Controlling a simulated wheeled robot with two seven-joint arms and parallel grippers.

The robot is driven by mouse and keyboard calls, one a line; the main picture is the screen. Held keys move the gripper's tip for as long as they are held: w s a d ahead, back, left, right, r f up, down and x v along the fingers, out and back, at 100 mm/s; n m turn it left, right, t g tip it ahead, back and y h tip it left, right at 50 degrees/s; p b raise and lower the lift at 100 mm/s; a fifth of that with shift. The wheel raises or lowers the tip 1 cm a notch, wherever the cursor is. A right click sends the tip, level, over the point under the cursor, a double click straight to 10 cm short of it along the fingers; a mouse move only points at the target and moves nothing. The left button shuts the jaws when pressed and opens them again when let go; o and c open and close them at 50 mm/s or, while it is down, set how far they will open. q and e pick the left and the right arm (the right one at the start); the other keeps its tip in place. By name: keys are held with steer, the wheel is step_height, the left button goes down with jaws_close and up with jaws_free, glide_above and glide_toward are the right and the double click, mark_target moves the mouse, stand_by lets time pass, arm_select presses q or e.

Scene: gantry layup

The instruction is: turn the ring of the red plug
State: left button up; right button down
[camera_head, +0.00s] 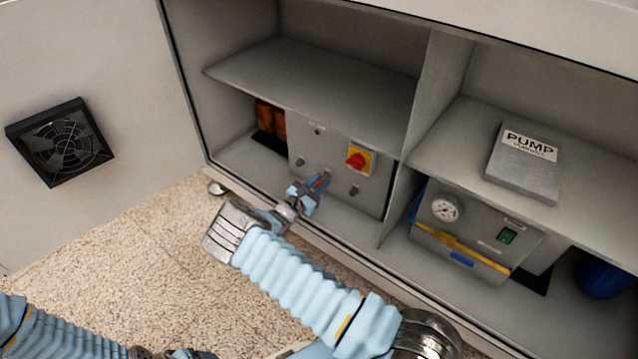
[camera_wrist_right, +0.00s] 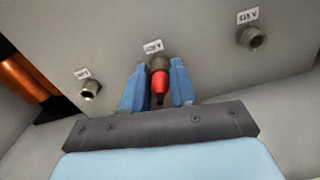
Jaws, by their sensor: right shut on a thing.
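The red plug (camera_wrist_right: 158,82) sits at the middle socket of a grey panel (camera_head: 345,190), under a small label whose text is hard to read. A dark metallic collar (camera_wrist_right: 159,62) shows at its panel end. My right gripper (camera_wrist_right: 158,90) has one blue finger on each side of the plug and is shut on it. In the head view the right gripper (camera_head: 314,188) is at the panel's lower left, with a bit of red showing at the fingers. Where the fingers touch the ring is not clear. My left gripper is out of view; only its arm shows at bottom left.
Two other sockets flank the plug, left (camera_wrist_right: 89,89) and right (camera_wrist_right: 250,38). A red-and-yellow switch (camera_head: 359,159) is above right. A shelf (camera_head: 320,85) overhangs the panel; a divider (camera_head: 400,200) stands right of it. A gauge unit (camera_head: 470,235) fills the neighbouring bay.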

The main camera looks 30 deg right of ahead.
steer(key=c, duration=0.9)
jaws_free()
steer(key=shift+o, duration=0.2)
steer(key=v, duration=1.4)
steer(key=shift+p, duration=0.45)
steer(key=shift+d+f, duration=0.1)
